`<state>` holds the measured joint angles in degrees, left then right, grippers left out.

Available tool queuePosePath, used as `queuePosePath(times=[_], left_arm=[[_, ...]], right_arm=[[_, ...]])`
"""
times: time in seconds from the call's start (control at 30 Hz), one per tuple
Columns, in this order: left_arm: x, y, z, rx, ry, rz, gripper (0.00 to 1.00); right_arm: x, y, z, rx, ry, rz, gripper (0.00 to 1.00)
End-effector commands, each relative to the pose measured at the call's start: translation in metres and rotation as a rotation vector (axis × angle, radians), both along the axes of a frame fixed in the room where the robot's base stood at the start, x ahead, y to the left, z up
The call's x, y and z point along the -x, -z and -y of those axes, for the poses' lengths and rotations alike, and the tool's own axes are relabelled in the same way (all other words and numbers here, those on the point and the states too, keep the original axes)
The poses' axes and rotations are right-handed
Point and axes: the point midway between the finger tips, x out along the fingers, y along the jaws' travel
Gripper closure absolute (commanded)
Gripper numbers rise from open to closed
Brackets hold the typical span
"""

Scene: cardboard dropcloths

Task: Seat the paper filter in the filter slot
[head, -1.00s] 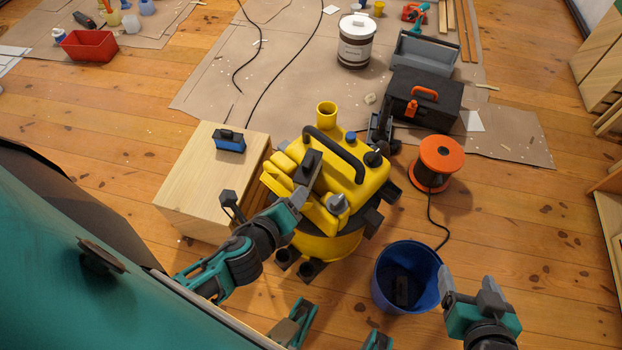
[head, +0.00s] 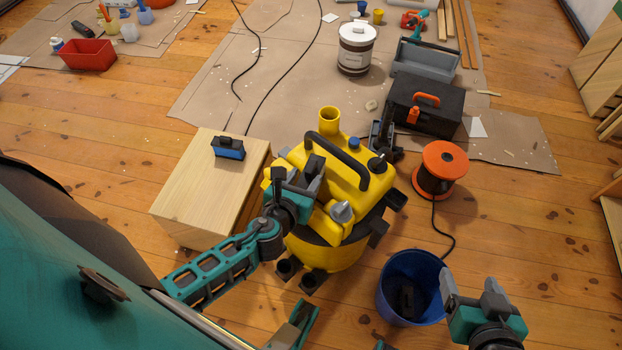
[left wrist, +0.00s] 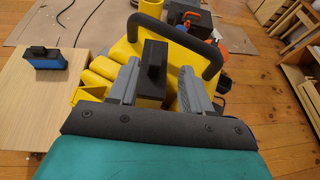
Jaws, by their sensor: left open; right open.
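The yellow vacuum (head: 350,185) stands on the floor with its black carrying handle upright. My left gripper (head: 303,178) is at its near left side. In the left wrist view its open grey fingers stand on either side of a black upright block (left wrist: 153,70) at the vacuum; contact cannot be told. The block's lower end and the filter slot are hidden, so I cannot tell whether it is the paper filter's grip. A blue block with a black grip (head: 228,150) lies on the wooden box, also seen at left in the wrist view (left wrist: 45,58). My right gripper (head: 470,287) is open and empty.
The wooden box (head: 195,195) stands left of the vacuum. A blue bucket (head: 382,300) holding a dark block is at front right, left of my right gripper. An orange cable reel (head: 445,158) and a black toolbox (head: 435,108) stand behind to the right.

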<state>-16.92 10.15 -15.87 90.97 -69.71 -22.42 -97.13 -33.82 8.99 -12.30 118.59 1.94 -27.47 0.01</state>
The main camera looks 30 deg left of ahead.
Motion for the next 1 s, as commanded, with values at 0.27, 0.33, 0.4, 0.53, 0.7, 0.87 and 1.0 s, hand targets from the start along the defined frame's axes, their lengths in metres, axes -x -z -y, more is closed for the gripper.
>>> queuePosePath(times=[0.27,0.33,0.4,0.53,0.7,0.87,1.0], left_arm=[[-0.035,0.017,-0.010,0.000,-0.002,0.001,0.51],[-0.042,0.019,-0.010,0.000,-0.002,0.001,0.51],[-0.045,0.020,-0.011,0.001,-0.002,0.000,0.51],[-0.045,0.020,-0.011,0.002,-0.001,0.000,0.51],[-0.045,0.020,-0.011,0.001,-0.002,0.000,0.58],[-0.045,0.020,-0.011,0.001,-0.002,0.000,0.73],[-0.045,0.020,-0.011,0.001,-0.002,0.000,0.86]], right_arm=[[0.001,0.013,-0.002,-0.007,0.004,-0.002,0.24],[0.001,0.014,-0.002,-0.008,0.004,-0.001,0.24],[0.001,0.014,-0.002,-0.009,0.005,-0.001,0.24],[0.001,0.014,-0.002,-0.009,0.005,-0.001,0.24],[0.001,0.014,-0.002,-0.009,0.005,-0.001,0.24],[0.001,0.014,-0.002,-0.007,0.005,-0.001,0.24],[0.001,0.014,-0.002,-0.007,0.005,-0.002,0.24]])
